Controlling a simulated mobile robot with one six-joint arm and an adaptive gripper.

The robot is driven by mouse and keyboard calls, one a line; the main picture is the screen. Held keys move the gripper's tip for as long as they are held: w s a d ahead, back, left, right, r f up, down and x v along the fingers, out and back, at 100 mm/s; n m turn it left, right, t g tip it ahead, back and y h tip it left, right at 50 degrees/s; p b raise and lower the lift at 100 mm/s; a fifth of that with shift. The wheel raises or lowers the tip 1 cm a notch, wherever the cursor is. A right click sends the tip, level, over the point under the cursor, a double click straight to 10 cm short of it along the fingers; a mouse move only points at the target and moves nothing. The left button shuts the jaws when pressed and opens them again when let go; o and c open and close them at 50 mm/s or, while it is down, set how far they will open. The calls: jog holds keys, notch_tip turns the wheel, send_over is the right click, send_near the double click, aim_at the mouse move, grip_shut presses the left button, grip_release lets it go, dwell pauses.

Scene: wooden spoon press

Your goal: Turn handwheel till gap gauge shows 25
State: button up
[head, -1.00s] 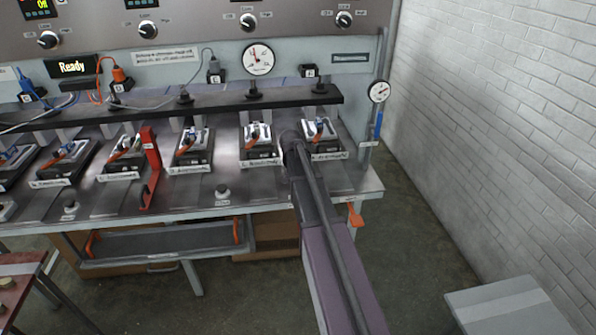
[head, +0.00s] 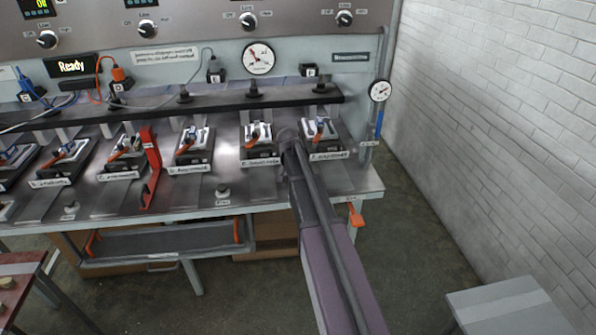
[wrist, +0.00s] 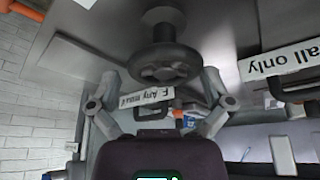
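A dark round handwheel (wrist: 165,64) on a short stem shows in the wrist view, at the top middle. My gripper (wrist: 160,76) has its two grey fingers spread, one on each side of the wheel. Whether the fingers touch the rim cannot be told. In the head view my arm reaches the front right of the bench, and the wheel is hidden there. A large white dial (head: 258,59) hangs at the back, and a smaller dial (head: 380,91) stands at the right end. Their scales are too small to read, and which is the gap gauge is unclear.
Several small clamp fixtures (head: 193,146) line the metal bench (head: 120,200). A red upright bracket (head: 150,165) stands between them. A dark bar (head: 220,101) runs above the fixtures. An orange lever (head: 355,214) hangs at the right front edge. Floor on the right is clear before a grey box (head: 505,305).

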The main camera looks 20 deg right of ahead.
jog(key=shift+s+d, duration=0.1)
jog(key=shift+r, duration=0.15)
jog(key=p+v, duration=1.4)
jog(key=v, duration=0.1)
jog(key=shift+a+r+p, duration=0.3)
jog(key=shift+p, duration=0.1)
dwell(1.4)
dwell(0.7)
jog(key=s+a+f+n+g+y+b, duration=0.1)
jog(key=s+a+f+n, duration=0.1)
jog(key=s+a+n, duration=0.3)
jog(key=s+a+f+n+g+y+b, duration=0.1)
jog(key=s+a+n, duration=0.4)
jog(key=s+a, duration=0.8)
jog(key=s+f+y+b, duration=0.1)
jog(key=s, duration=0.3)
jog(key=shift+f+g, duration=0.25)
jog(key=shift+g, duration=0.15)
dwell(0.4)
